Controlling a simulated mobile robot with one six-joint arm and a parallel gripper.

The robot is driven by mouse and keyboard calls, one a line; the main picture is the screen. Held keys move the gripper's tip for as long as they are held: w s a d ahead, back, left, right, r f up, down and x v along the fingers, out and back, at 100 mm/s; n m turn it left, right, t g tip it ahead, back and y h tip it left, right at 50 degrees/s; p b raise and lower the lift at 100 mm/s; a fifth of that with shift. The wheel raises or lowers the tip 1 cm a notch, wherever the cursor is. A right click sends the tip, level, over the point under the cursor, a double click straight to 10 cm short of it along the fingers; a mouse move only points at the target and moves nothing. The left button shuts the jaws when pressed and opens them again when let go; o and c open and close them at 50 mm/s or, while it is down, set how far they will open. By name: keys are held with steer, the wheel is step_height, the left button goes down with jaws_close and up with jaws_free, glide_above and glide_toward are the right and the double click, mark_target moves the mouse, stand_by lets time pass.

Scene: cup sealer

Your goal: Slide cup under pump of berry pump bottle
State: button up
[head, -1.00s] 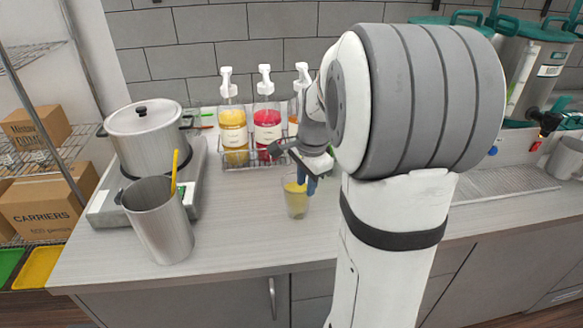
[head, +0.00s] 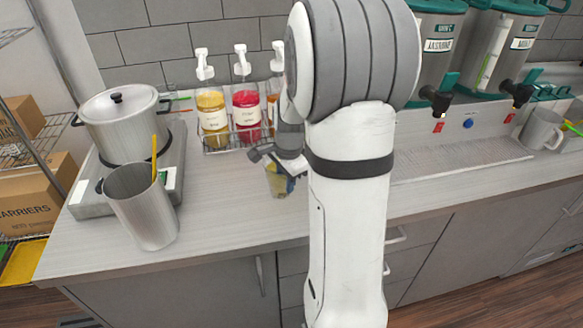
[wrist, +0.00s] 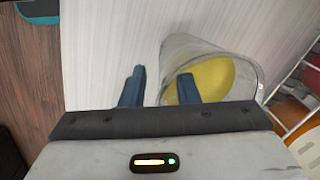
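The berry pump bottle (head: 247,112), with red contents and a white pump, stands in a wire rack at the back of the counter, between a yellow and an orange bottle. The clear cup (head: 279,182) with yellow contents stands on the counter in front of the rack, partly hidden by my gripper (head: 272,162). In the wrist view, my gripper (wrist: 160,88) is open, its blue fingers apart. One finger overlaps the cup (wrist: 222,75) and the other is left of it, with the near cup wall between them. I cannot tell whether either touches the cup.
The wire rack (head: 222,146) also holds the yellow bottle (head: 212,112) and the orange bottle (head: 272,112). A metal pitcher (head: 142,210) and a pot (head: 122,125) on a burner stand to the left. Dispensers (head: 437,50) stand at the right. Counter is clear between pitcher and cup.

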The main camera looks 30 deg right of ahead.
steer(key=shift+f, duration=0.4)
steer(key=shift+c, duration=0.2)
jaws_close()
